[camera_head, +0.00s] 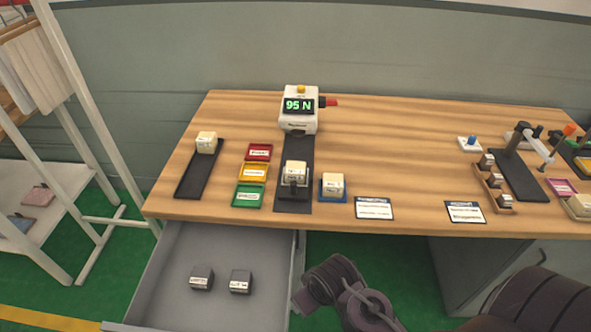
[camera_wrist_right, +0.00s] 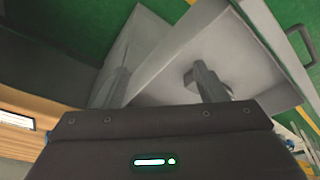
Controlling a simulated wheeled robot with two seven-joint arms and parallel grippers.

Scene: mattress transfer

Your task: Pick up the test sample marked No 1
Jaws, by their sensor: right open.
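Several cream sample blocks with labels too small to read stand on the table, so I cannot tell which is No 1. One block (camera_head: 206,143) sits at the far end of a long black tray (camera_head: 192,184). Another block (camera_head: 295,172) is on the black strip in front of the force gauge (camera_head: 299,123). A third block (camera_head: 332,184) sits on a blue pad (camera_head: 321,195). My right gripper (camera_wrist_right: 163,88) is open, with its fingers apart over the open drawer in the right wrist view. My left gripper is not in view.
The open grey drawer (camera_head: 172,266) holds two dark labelled blocks (camera_head: 202,276). Red, yellow and green trays (camera_head: 254,172) stand between the black tray and the gauge. A white rack (camera_head: 78,90) stands left.

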